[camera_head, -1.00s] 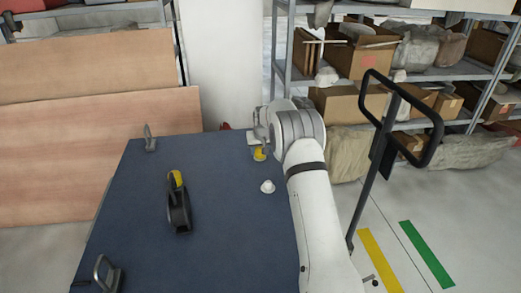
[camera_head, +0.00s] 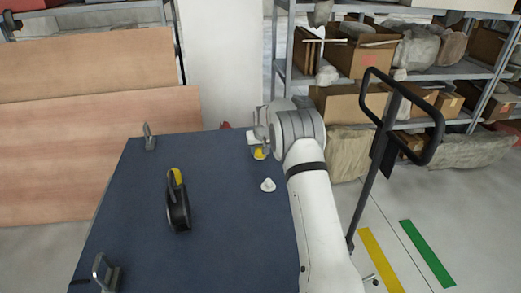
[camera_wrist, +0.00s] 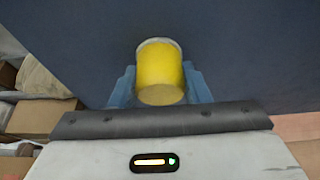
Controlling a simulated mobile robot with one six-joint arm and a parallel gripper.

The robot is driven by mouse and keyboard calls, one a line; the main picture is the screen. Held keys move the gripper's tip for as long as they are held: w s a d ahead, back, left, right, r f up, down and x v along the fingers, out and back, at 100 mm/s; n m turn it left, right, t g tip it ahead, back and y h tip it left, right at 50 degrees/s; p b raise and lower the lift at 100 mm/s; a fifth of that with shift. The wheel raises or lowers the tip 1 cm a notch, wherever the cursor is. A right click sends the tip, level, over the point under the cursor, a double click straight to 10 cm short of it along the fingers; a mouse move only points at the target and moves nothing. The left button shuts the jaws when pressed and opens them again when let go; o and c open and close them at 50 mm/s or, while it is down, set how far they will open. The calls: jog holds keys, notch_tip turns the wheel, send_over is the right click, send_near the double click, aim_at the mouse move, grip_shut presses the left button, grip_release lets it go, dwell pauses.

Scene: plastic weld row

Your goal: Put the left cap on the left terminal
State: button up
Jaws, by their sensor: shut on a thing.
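My gripper (camera_wrist: 160,88) is shut on a yellow cap (camera_wrist: 160,75), with a blue finger on either side of it. A pale rim shows at the cap's far end in the wrist view; I cannot tell whether it is part of the cap or a terminal behind it. In the head view the yellow cap (camera_head: 259,153) is below my gripper (camera_head: 258,142), near the blue table's (camera_head: 225,225) far right edge. A small white piece with a round base, likely a terminal (camera_head: 267,185), stands nearer on the table, apart from my gripper.
A black tool-like object with a yellow top (camera_head: 178,205) lies left of centre on the table. Metal clamps stand at the far left (camera_head: 150,138) and near left (camera_head: 106,274). A trolley handle (camera_head: 385,140) and loaded shelves (camera_head: 350,100) are at the right.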

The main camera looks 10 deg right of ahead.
jog(key=o, duration=1)
jog(key=shift+o, duration=0.2)
jog(key=shift+r, duration=0.1)
jog(key=s+r+b, duration=0.1)
jog(key=s+r, duration=0.9)
jog(key=s, duration=0.3)
jog(key=s+r+b, duration=0.1)
jog(key=s+r, duration=0.9)
jog(key=s, duration=0.2)
jog(key=s+f+g, duration=0.1)
jog(key=s+f, duration=0.1)
jog(key=s, duration=2.5)
jog(key=shift+s+d+f+m, duration=0.15)
jog(key=shift+s+f+m, duration=0.15)
jog(key=shift+s+f, duration=0.05)
